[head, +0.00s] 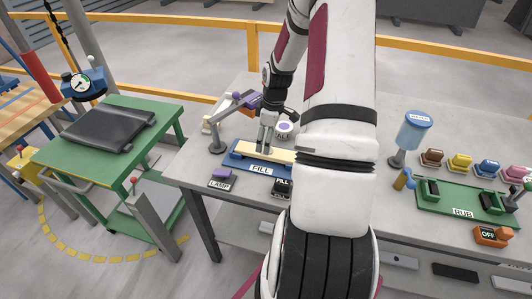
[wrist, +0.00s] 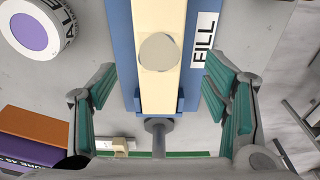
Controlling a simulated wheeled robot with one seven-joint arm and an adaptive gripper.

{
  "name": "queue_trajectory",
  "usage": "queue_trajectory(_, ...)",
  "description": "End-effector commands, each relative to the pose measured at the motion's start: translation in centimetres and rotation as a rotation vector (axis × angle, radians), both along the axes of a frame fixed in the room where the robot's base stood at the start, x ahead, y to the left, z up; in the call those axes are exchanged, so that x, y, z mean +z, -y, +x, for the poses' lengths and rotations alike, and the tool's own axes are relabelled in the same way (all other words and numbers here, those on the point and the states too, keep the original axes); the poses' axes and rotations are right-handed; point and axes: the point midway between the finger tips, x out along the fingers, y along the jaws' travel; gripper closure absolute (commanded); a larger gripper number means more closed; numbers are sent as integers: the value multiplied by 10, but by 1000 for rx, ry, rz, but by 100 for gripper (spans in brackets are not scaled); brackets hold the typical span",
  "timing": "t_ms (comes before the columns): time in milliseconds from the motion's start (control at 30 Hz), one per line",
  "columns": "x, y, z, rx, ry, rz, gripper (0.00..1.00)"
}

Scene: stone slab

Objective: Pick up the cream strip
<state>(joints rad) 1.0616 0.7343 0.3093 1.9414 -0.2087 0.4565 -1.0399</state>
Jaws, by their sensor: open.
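The cream strip (head: 262,151) lies in a blue holder (head: 235,159) labelled FILL on the grey slab table. In the wrist view the cream strip (wrist: 162,95) runs down the middle, with a round pale grey disc (wrist: 159,52) on it. The blue holder (wrist: 122,60) flanks it on both sides. My gripper (wrist: 162,100) is open, its teal-padded fingers standing one on each side of the holder, with nothing gripped. In the head view my gripper (head: 265,143) is over the strip. My arm hides the strip's right part there.
A purple-topped round piece (wrist: 30,33) and an orange and purple block (wrist: 35,137) lie left of the holder in the wrist view. A green RUB tray (head: 462,203) and a blue-capped dispenser (head: 413,131) stand at right.

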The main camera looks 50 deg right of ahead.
Motion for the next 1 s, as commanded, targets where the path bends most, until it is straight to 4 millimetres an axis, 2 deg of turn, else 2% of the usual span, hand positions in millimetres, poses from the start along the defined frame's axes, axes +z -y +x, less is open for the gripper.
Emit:
queue_trajectory(300,-41,0,2,1,-2,2,31)
queue_trajectory(600,-47,0,3,0,-1,0,31)
queue_trajectory(633,-47,0,3,0,-1,0,33)
queue_trajectory(900,-47,0,3,0,0,0,94)
queue_trajectory(933,-47,0,3,0,0,0,99)
queue_trajectory(1000,-46,1,3,0,0,-1,99)
